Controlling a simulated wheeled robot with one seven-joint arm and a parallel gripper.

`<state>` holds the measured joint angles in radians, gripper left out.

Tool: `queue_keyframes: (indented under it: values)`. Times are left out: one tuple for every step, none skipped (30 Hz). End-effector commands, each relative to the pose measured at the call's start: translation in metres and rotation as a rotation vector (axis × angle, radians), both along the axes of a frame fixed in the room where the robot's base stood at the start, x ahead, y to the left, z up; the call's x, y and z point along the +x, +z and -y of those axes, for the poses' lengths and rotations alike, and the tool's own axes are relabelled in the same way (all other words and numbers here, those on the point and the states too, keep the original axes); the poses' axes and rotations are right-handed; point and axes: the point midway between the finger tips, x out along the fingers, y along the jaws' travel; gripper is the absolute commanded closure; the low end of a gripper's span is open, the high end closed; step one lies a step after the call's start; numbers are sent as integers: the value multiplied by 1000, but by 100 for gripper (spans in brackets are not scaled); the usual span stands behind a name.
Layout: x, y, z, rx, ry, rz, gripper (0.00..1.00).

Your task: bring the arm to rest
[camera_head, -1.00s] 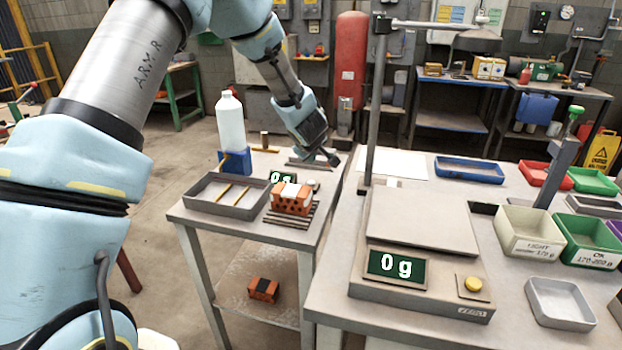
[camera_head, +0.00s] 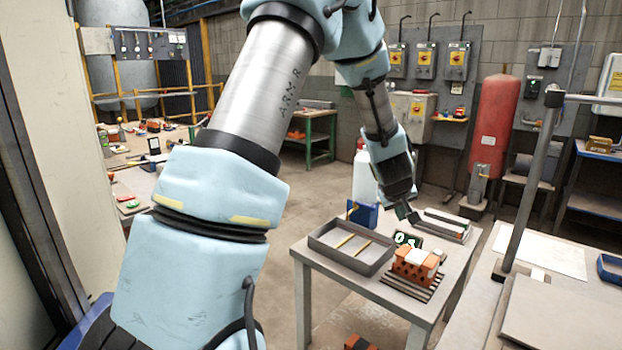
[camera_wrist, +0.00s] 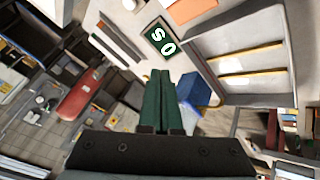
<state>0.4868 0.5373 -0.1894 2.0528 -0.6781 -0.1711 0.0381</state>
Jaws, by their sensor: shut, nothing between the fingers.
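My gripper (camera_head: 413,217) hangs above the back part of the small table (camera_head: 436,309), pointing down. In the wrist view its two dark green fingers (camera_wrist: 160,78) lie together with nothing between them. The orange hollow brick (camera_head: 415,262) with a white patch on top sits on a slatted rack in front of and below my gripper, apart from it. My arm reaches out from the left, bent down at the wrist. A small green display (camera_head: 405,240) stands behind the brick, partly hidden; it also shows in the wrist view (camera_wrist: 159,37).
A vertical post (camera_head: 531,190) rises from the right bench. A red cylinder (camera_head: 492,125) stands behind. Open floor lies left of the table.

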Motion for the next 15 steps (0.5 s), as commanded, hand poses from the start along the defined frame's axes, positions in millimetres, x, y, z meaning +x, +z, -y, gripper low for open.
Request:
queue_keyframes:
  values:
    - [-5,10,-40,41,-18,-18,100]
    - [-12,12,-61,68,-32,-35,100]
    - [-21,16,-89,103,-49,-60,100]
    - [-30,17,-109,130,-61,-79,100]
    - [-38,19,-129,156,-70,-100,100]
    - [-52,21,-155,189,-82,-130,100]
    - [-62,22,-174,215,-88,-152,100]
    - [-74,23,-192,239,-95,-175,100]
    - [-89,23,-215,270,-101,-206,100]
    - [-100,24,-231,291,-104,-230,100]
    - [-112,24,-245,311,-108,-253,100]
    - [-127,25,-263,335,-113,-281,100]
    - [-137,25,-274,352,-114,-302,100]
    - [-147,25,-284,366,-116,-321,100]
    - [-158,25,-296,381,-117,-344,100]
